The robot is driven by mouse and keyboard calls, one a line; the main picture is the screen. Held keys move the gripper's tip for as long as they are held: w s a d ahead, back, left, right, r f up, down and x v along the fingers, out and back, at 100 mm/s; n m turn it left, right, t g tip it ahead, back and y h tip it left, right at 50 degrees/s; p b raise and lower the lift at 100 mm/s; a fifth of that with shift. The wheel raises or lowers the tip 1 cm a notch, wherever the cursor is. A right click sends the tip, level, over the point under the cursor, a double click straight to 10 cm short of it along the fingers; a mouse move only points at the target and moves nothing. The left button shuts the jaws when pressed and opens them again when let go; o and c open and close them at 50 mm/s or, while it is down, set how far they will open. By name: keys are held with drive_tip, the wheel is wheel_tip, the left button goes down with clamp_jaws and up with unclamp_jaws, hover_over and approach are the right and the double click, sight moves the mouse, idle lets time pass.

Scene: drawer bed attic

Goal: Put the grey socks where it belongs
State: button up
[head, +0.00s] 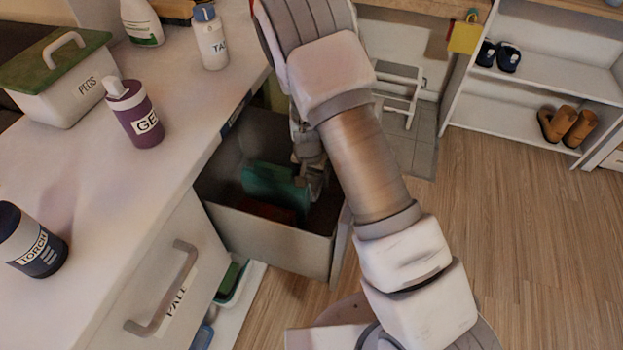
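I cannot make out any grey socks in the head view. My gripper (316,182) points down inside an open grey drawer (275,246) beside the white counter. My arm hides part of the drawer. A green folded item (272,187) lies in the drawer just left of my gripper, with a dark reddish item (268,212) in front of it. The fingers are small and dark, so I cannot tell whether they are open or hold anything.
A shut front with a handle (170,290) has a partly hidden label. Shoes sit on a shelf (540,95). Floor at right is clear.

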drive_tip(key=shift+o, duration=0.8)
drive_tip(key=s+d+r+n+t+y+p, duration=0.1)
drive_tip(key=s+r, duration=0.2)
drive_tip(key=r, duration=0.8)
drive_tip(key=s+d+r+p, duration=0.2)
drive_tip(key=s+r, duration=0.2)
drive_tip(key=r, duration=0.7)
drive_tip(key=s+d+r+n+t+y+p, duration=0.1)
drive_tip(key=s+r, duration=0.2)
drive_tip(key=r, duration=0.8)
drive_tip(key=s+d+r+n+t, duration=0.1)
drive_tip(key=s+d+r, duration=0.2)
drive_tip(key=s, duration=0.4)
drive_tip(key=s+d+r+n+t+h, duration=0.1)
drive_tip(key=s+d+r, duration=0.2)
drive_tip(key=s+r, duration=0.2)
drive_tip(key=shift+s+r, duration=0.2)
drive_tip(key=shift+s, duration=1)
